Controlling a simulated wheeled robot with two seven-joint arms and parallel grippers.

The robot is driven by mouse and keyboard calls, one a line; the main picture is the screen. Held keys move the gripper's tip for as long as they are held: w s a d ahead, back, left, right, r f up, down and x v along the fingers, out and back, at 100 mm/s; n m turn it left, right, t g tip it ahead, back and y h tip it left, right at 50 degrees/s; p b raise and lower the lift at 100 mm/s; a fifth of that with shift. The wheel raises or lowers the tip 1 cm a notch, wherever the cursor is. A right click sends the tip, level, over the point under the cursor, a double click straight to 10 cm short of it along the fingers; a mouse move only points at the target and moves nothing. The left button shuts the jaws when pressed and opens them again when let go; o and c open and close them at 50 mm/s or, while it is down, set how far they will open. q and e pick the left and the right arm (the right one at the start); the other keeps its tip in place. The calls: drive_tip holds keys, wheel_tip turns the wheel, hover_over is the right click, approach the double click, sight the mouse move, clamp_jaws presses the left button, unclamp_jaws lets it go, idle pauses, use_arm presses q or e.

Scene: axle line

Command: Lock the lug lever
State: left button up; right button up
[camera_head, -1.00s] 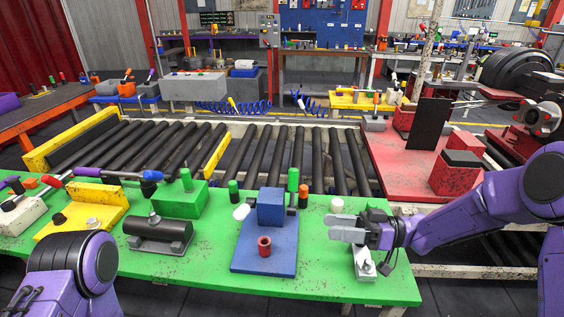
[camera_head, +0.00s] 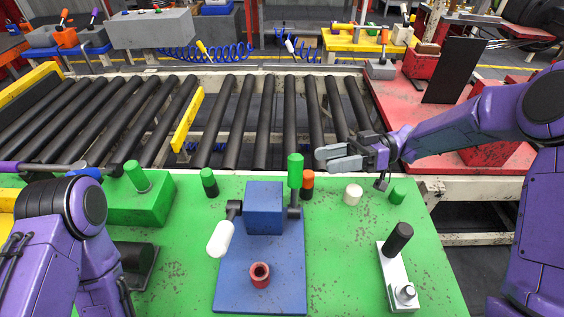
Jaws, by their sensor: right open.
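A blue fixture stands on the green table (camera_head: 340,285), with a blue block (camera_head: 264,208) on a blue plate (camera_head: 235,285). A lever with a green grip (camera_head: 295,170) stands upright on the block's right side. A lever with a white grip (camera_head: 220,239) slopes down towards the front on its left side. A red hollow cylinder (camera_head: 260,275) stands on the plate. I cannot tell which lever is the lug lever. My right gripper (camera_head: 330,158) is open and empty, pointing left, near the green grip's right side in the picture. My left gripper is out of view.
A white fixture (camera_head: 395,278) with a tilted black handle (camera_head: 398,238) sits at the right. Loose pegs, including an orange-topped one (camera_head: 307,184) and a white one (camera_head: 352,194), stand behind. A green block (camera_head: 150,203) is left. Roller conveyors (camera_head: 235,120) lie beyond.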

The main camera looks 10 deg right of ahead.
sight(291, 168)
drive_tip(key=a+p, duration=0.1)
drive_tip(key=a, duration=0.2)
drive_tip(key=a+p, duration=0.1)
drive_tip(key=a, duration=0.2)
drive_tip(key=s+a+p, duration=0.1)
drive_tip(key=a, duration=0.2)
drive_tip(key=shift+s+a+r, duration=0.1)
drive_tip(key=shift+a, duration=0.65)
clamp_jaws()
